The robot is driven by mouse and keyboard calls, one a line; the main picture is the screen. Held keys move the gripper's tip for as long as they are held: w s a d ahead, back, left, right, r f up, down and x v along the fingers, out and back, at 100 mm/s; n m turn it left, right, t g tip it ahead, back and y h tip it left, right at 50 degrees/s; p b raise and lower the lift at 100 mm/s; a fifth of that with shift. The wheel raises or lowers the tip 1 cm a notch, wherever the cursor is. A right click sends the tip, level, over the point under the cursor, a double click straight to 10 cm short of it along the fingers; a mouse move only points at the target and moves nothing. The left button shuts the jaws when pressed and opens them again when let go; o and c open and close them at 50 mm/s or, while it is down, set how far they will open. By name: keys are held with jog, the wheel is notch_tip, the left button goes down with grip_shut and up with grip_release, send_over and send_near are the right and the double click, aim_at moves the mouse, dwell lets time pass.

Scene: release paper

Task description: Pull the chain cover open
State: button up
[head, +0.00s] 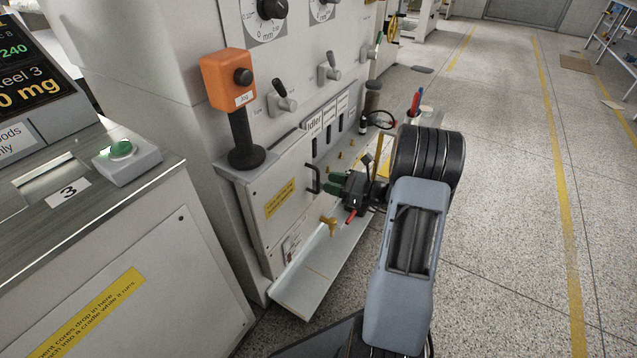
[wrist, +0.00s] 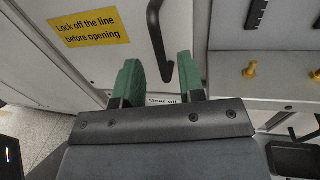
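The chain cover (head: 278,205) is a pale panel on the machine's side with a yellow label. It stands flat in its frame and looks closed. Its black bar handle (head: 313,179) is upright at the cover's right edge. My gripper (head: 330,182) has green fingers pointing at the handle from the right, spread apart and empty. In the wrist view the cover (wrist: 100,65) fills the upper left, and the handle (wrist: 158,35) runs down to the gap between the fingers of my gripper (wrist: 157,75). I cannot tell whether the fingertips reach around the bar.
A ledge (head: 300,290) juts out below the cover, with a yellow valve (head: 328,224) above it. An orange control box (head: 228,80) stands on a black post at the upper left. A steel counter (head: 60,220) is at the left.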

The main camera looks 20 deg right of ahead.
aim_at(318, 190)
jog(key=shift+b+x, duration=0.5)
jog(key=shift+x, duration=1.95)
jog(key=shift+d, duration=0.1)
grip_shut()
jog(key=shift+d, duration=0.1)
